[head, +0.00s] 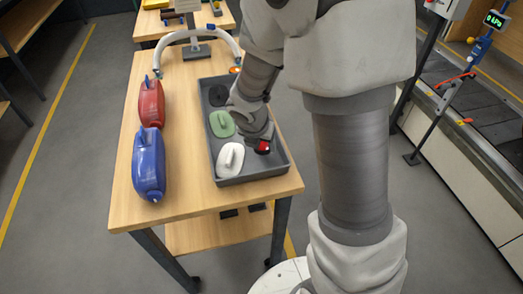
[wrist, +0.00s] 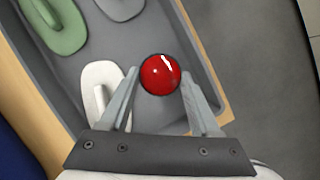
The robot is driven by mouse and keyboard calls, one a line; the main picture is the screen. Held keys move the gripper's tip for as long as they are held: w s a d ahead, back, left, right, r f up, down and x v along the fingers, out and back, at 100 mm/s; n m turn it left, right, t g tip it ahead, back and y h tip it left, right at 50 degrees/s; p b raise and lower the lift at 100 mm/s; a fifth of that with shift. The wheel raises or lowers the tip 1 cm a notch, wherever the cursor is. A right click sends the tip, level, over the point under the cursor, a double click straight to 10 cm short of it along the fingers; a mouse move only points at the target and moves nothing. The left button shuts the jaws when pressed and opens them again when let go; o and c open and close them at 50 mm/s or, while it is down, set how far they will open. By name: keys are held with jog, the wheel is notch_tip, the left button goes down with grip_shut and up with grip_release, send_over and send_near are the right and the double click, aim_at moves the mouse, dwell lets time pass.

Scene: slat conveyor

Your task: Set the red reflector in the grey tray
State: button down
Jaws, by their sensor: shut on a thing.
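The red reflector (head: 262,147) shows as a small round red piece with a dark rim. In the wrist view the reflector (wrist: 160,75) sits between the two fingers of my gripper (wrist: 159,88), which is shut on it. The grey tray (head: 252,178) lies on the wooden table. My gripper (head: 261,138) points down into the tray's right side, near the front, with the reflector over the tray floor. I cannot tell whether the reflector touches the floor. My arm hides the tray's back right part.
A red jug (head: 150,104) and a blue jug (head: 149,162) lie left of the tray. A white arch (head: 187,36) stands behind. A conveyor (head: 474,128) runs at right.

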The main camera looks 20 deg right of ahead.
jog(key=shift+f, duration=0.75)
jog(key=shift+f, duration=0.15)
jog(key=shift+c, duration=0.6)
grip_release()
